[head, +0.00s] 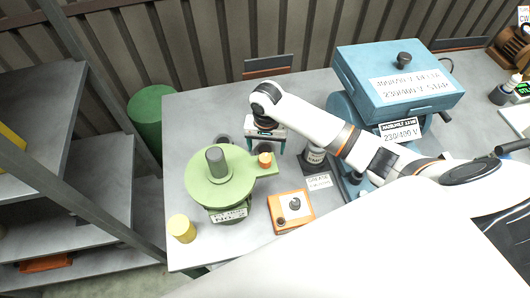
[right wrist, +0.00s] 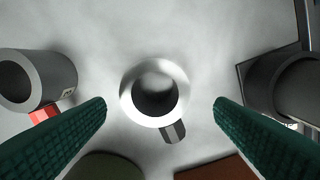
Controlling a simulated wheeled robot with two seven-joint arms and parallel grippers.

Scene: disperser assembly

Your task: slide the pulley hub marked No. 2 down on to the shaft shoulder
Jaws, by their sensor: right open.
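My right gripper (head: 265,146) is open over the back of the table. In the right wrist view a bright metal hub (right wrist: 129,92), hollow and seen from above, lies between the two spread green fingers, touching neither. A dark grey hollow hub (right wrist: 62,72) with a small unreadable tag stands to its left, and another dark hollow hub (right wrist: 268,88) to its right. I cannot read which is No. 2. In the head view an upright grey shaft (head: 216,158) stands on a green disc (head: 198,190) with no hub visible around it. My left gripper is not in view.
An orange block (head: 289,224) and a yellow cylinder (head: 181,229) stand near the table's front. A blue machine (head: 392,88) fills the back right, with a dark grease pot (head: 315,157) left of it. A green bin (head: 157,120) stands beyond the table's left edge.

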